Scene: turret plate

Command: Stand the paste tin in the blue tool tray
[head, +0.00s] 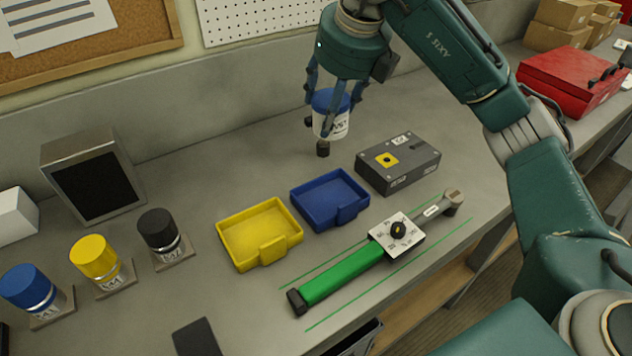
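The paste tin (331,122), a white tin with a blue lid and dark lettering, is upright between the fingers of my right gripper (326,125). The gripper points down and is shut on it. The tin appears to be above the bench, behind the blue tool tray (338,221). Part of the tin is hidden by the fingers. My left gripper is out of view.
A yellow tray (235,250) sits left of the blue one, and a grey box (412,168) right of it. A green-handled torque wrench (342,280) lies in front. Blue, yellow and black-capped containers (158,231) stand at left. A red toolbox (570,85) is far right.

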